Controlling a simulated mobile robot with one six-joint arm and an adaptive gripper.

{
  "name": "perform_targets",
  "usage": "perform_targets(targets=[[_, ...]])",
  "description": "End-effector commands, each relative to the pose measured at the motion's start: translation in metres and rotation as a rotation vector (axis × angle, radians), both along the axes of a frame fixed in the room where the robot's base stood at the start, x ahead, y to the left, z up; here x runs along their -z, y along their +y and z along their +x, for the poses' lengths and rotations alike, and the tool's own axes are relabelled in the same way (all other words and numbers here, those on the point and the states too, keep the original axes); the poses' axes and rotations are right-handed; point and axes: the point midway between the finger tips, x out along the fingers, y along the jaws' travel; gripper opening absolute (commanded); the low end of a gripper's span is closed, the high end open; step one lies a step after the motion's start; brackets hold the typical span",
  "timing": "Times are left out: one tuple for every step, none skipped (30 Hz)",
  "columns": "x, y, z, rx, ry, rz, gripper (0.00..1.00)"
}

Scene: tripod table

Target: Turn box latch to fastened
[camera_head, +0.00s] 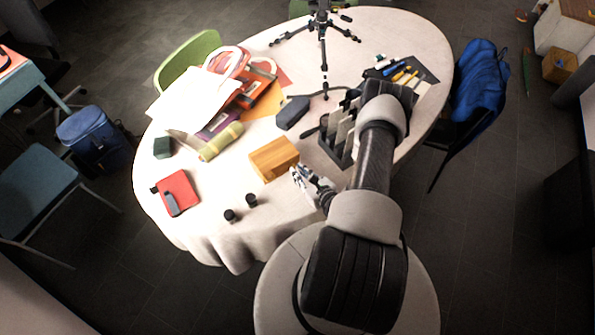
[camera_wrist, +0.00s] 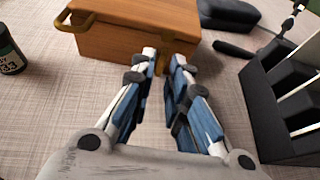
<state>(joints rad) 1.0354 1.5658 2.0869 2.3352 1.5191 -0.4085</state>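The wooden box (camera_head: 274,158) stands on the white-clothed table, left of my gripper (camera_head: 302,176). In the wrist view the orange-brown box (camera_wrist: 120,42) fills the upper left and has a brass handle (camera_wrist: 82,20) at its left end. A small brass latch (camera_wrist: 161,63) shows on its front, between my fingertips. My gripper (camera_wrist: 164,62) points at this front face, with a narrow gap between its fingers. The fingers partly hide the latch, so its exact angle and any contact are unclear.
A dark divided rack (camera_wrist: 275,110) stands close on the right. A small black canister (camera_wrist: 8,50) is at the left, and two such canisters (camera_head: 229,214) show in the head view. A dark case (camera_head: 292,112) lies behind the box. The cloth before the box is clear.

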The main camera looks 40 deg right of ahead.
Motion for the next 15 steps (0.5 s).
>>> perform_targets(targets=[[-0.004, 0.000, -0.009, 0.007, 0.000, 0.003, 0.15], [-0.006, 0.000, -0.014, 0.008, 0.001, 0.002, 0.15], [-0.008, 0.001, -0.021, 0.007, 0.001, 0.001, 0.15], [-0.010, 0.001, -0.025, 0.007, 0.001, 0.002, 0.15], [-0.013, 0.002, -0.029, 0.007, 0.000, 0.001, 0.15], [-0.015, 0.003, -0.034, 0.006, 0.000, 0.002, 0.15], [-0.016, 0.003, -0.038, 0.006, 0.000, 0.001, 0.15], [-0.017, 0.004, -0.041, 0.004, 0.001, 0.000, 0.15], [-0.018, 0.005, -0.044, 0.004, 0.001, 0.002, 0.15], [-0.019, 0.006, -0.046, 0.003, 0.001, 0.002, 0.15], [-0.020, 0.006, -0.048, 0.002, 0.001, 0.000, 0.15], [-0.021, 0.006, -0.049, 0.002, 0.000, 0.000, 0.15], [-0.021, 0.007, -0.050, 0.001, 0.000, 0.000, 0.15], [-0.022, 0.007, -0.051, 0.001, -0.001, -0.001, 0.15], [-0.022, 0.007, -0.051, 0.000, -0.001, 0.000, 0.15]])
